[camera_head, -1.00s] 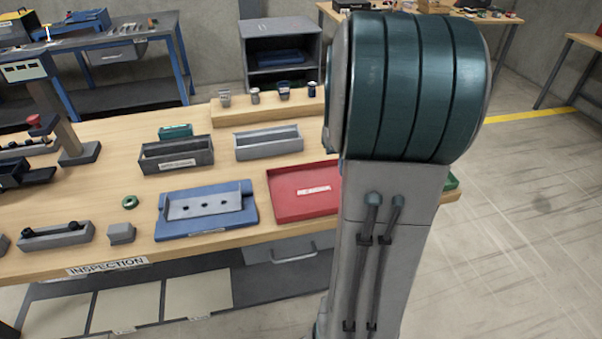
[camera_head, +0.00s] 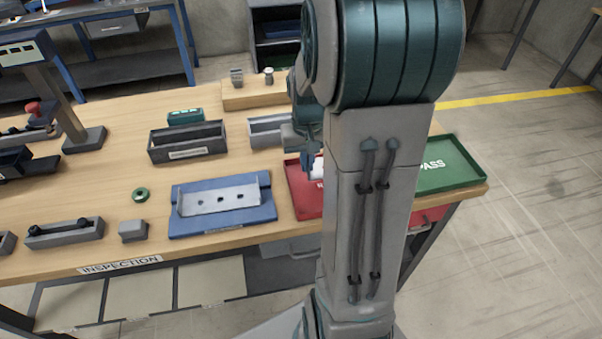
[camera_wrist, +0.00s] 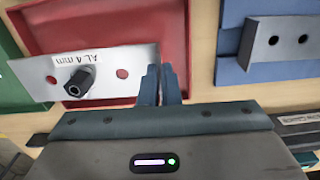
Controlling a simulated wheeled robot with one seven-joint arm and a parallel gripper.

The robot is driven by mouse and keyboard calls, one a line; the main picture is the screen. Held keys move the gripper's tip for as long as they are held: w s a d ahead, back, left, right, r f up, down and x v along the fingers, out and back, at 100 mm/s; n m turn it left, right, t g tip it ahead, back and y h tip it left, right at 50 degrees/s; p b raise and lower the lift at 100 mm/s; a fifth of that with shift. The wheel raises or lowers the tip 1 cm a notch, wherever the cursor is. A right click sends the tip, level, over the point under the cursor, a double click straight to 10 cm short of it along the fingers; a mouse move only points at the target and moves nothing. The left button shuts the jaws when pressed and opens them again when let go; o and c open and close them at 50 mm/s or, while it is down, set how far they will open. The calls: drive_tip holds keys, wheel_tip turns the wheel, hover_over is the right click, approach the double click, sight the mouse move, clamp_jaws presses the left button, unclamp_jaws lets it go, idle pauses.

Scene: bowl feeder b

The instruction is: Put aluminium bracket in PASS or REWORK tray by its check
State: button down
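The aluminium bracket (camera_wrist: 105,84) is a pale plate marked "AL 4 mm", with a black threaded fitting and holes that show red behind them. My gripper (camera_wrist: 164,72) has its fingers close together at the plate's right end and appears shut on it. The plate hangs over the red tray (camera_wrist: 172,12), its left end overlapping the green tray (camera_wrist: 12,62). In the head view my gripper (camera_head: 312,150) is above the red REWORK tray (camera_head: 300,197), partly hidden by my arm, with a white bit of the bracket (camera_head: 317,168) below. The green PASS tray (camera_head: 470,178) looks empty.
A blue fixture (camera_head: 260,212) with a grey holed plate (camera_head: 222,198) stands left of the red tray. Dark (camera_head: 157,155) and light grey bins (camera_head: 262,135) stand behind. A green ring (camera_head: 140,194) and a small grey block (camera_head: 133,231) lie farther left.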

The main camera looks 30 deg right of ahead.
drive_tip(key=shift+w+a+f, duration=0.2)
drive_tip(key=shift+a+f, duration=0.3)
drive_tip(key=shift+a, duration=0.3)
wheel_tip(320, 180, down, 4)
drive_tip(key=shift+f, duration=0.1)
drive_tip(key=shift+a+f+b, duration=0.1)
drive_tip(key=shift+f+b, duration=0.2)
drive_tip(key=shift+f, duration=0.25)
drive_tip(key=c, duration=1.6)
unclamp_jaws()
drive_tip(key=shift+c, duration=0.2)
drive_tip(key=shift+r, duration=0.1)
